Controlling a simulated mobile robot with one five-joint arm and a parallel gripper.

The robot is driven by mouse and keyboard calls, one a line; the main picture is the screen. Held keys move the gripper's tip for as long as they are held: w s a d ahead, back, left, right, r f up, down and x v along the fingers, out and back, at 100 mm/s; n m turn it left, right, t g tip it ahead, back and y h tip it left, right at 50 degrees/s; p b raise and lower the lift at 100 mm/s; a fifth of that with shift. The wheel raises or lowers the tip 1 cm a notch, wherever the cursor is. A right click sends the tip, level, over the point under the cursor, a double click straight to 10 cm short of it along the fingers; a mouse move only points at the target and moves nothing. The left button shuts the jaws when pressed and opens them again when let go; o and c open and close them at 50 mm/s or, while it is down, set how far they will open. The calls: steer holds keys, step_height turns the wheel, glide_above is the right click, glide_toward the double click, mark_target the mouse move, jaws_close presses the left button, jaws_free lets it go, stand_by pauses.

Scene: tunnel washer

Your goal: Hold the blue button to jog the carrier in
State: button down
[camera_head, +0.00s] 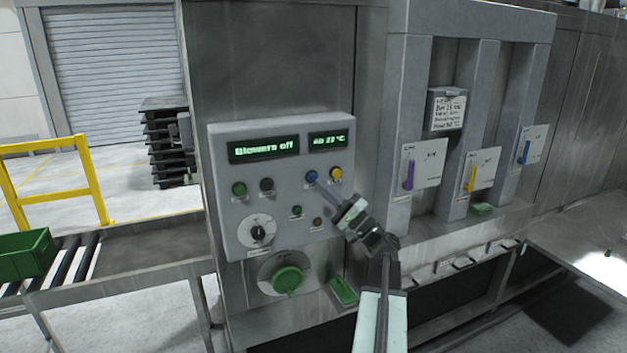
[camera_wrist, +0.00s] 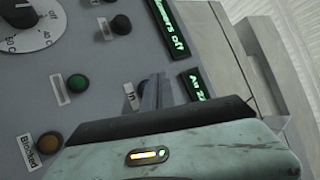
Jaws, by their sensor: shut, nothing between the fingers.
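The blue button (camera_head: 312,176) sits on the grey control panel (camera_head: 230,212), below the displays. My gripper (camera_head: 317,184) is shut and empty, its fingertips at the lower right edge of the blue button in the head view. I cannot tell whether they touch or press it. The carrier cannot be made out.
A yellow button (camera_head: 336,173) is close on the right; dark (camera_head: 267,184) and green (camera_head: 239,188) buttons are left. A small green button (camera_head: 296,210) and an amber one (camera_head: 318,222) are below. The display (camera_head: 264,149) reads "Blowers off". A dial (camera_head: 258,232) is lower left.

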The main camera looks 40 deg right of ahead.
steer(key=s, duration=0.1)
steer(key=s+a, duration=0.1)
steer(key=s, duration=0.2)
steer(key=shift+a, duration=0.25)
